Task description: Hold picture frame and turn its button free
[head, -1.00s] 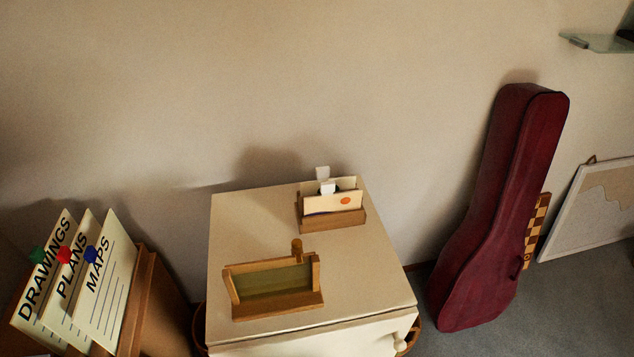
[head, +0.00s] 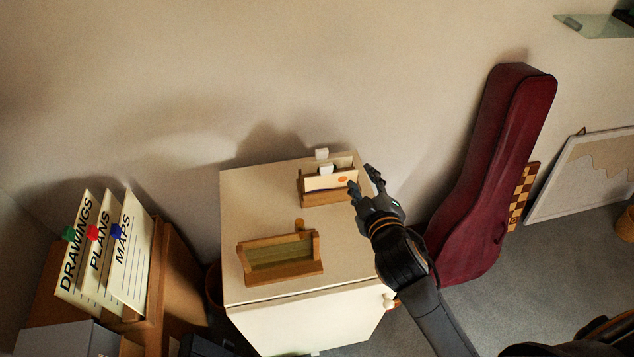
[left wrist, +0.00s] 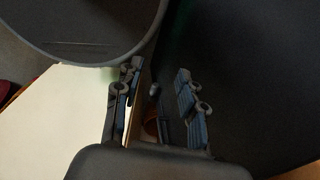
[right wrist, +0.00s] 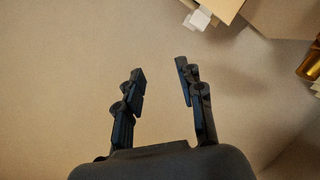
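The wooden picture frame (head: 280,280) with a greenish panel (head: 280,252) stands on the cabinet top, towards its front left. Its small brown button (head: 299,224) sticks up at the top edge. My right gripper (head: 363,180) is open and empty over the cabinet's right side, right of the frame and near the letter holder. In the right wrist view its fingers (right wrist: 161,70) are apart, with a shiny golden-brown piece (right wrist: 313,66) at the right edge. My left gripper (left wrist: 158,90) is open and empty by the pale cabinet edge; the head view does not show it.
A wooden letter holder (head: 326,198) with cards stands at the back of the cabinet top (head: 245,205). Left is a box of labelled folders (head: 134,250). A dark red instrument case (head: 490,170) leans on the wall at right. The cabinet top's left side is clear.

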